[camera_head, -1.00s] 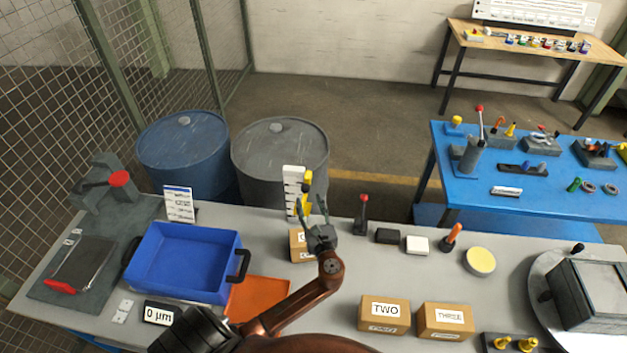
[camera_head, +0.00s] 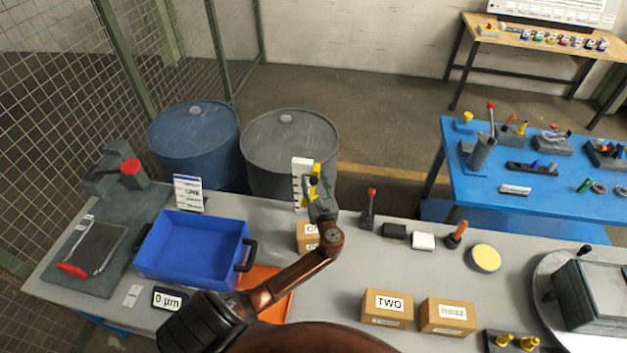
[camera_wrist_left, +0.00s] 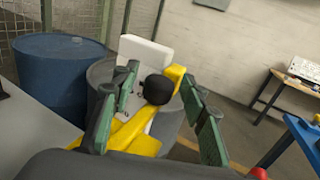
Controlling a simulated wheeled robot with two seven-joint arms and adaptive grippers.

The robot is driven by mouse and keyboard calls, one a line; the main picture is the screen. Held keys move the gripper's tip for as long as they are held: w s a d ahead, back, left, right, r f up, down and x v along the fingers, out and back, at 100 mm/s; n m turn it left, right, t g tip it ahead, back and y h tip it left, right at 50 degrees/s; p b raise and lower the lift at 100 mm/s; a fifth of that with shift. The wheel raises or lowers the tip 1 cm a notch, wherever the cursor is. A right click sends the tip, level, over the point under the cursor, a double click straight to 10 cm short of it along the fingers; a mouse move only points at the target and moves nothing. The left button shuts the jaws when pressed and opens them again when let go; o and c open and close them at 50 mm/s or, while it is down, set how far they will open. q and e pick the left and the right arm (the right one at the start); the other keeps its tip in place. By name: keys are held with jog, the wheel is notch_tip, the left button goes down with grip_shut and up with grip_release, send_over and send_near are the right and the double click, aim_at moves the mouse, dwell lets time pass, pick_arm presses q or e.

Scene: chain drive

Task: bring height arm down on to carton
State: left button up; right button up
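A white upright scale (camera_head: 299,182) with dark marks stands at the back edge of the bench. The yellow height arm (camera_wrist_left: 135,134) is on it, with a black ball knob (camera_wrist_left: 157,89). A brown carton (camera_head: 309,240) stands at its foot, partly hidden by my left arm. My left gripper (camera_head: 320,190) is at the yellow arm, above the carton. In the left wrist view its two green fingers (camera_wrist_left: 160,100) are spread on either side of the knob; a firm grip does not show. My right gripper is out of view.
A blue bin (camera_head: 190,250) and an orange sheet (camera_head: 275,285) lie left of the carton. A red-knobbed lever (camera_head: 369,208), black and white blocks and two cartons, TWO (camera_head: 387,308) and THREE (camera_head: 447,316), stand to the right. Drums (camera_head: 290,150) stand behind.

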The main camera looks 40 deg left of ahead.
pick_arm(q)
grip_shut()
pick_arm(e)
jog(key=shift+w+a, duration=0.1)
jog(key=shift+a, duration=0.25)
pick_arm(q)
notch_tip(320, 180, down, 10)
jog(key=b, duration=0.6)
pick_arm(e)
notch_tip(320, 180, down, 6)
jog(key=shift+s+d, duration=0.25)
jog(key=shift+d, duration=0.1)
pick_arm(q)
jog(key=shift+s, duration=0.1)
jog(key=shift+c, duration=1.8)
grip_release()
jog(key=o, duration=0.5)
jog(key=shift+c, duration=0.2)
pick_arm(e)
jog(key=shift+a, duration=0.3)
